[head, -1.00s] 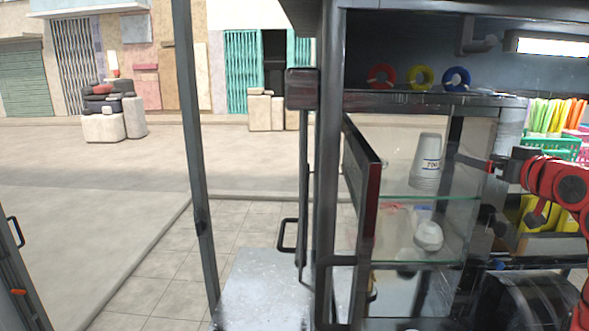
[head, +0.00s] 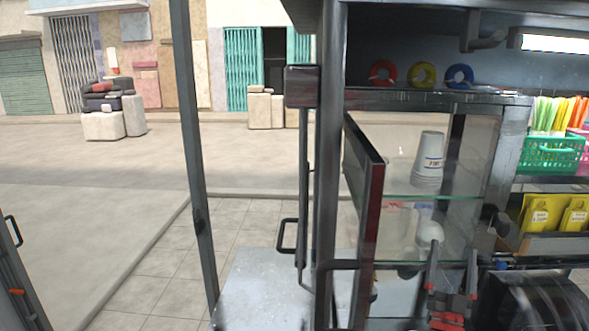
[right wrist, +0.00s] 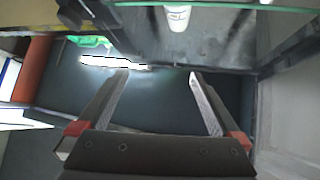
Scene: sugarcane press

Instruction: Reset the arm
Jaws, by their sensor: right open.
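My right gripper (head: 453,262) is at the lower right in the head view, in front of the lower part of the glass cabinet. Its two fingers point up and stand apart with nothing between them. The right wrist view shows the same open fingers (right wrist: 158,80). My left gripper is not in view. A white rounded item (head: 430,233) sits on the shelf below, partly hidden by the gripper.
The cabinet's dark-framed glass door (head: 369,200) stands open at its left side. A green basket (head: 552,155) of colourful sticks and yellow packets (head: 541,213) are on the right. Red, yellow and blue rings (head: 422,75) stand on the top shelf. A metal counter (head: 262,290) lies lower left.

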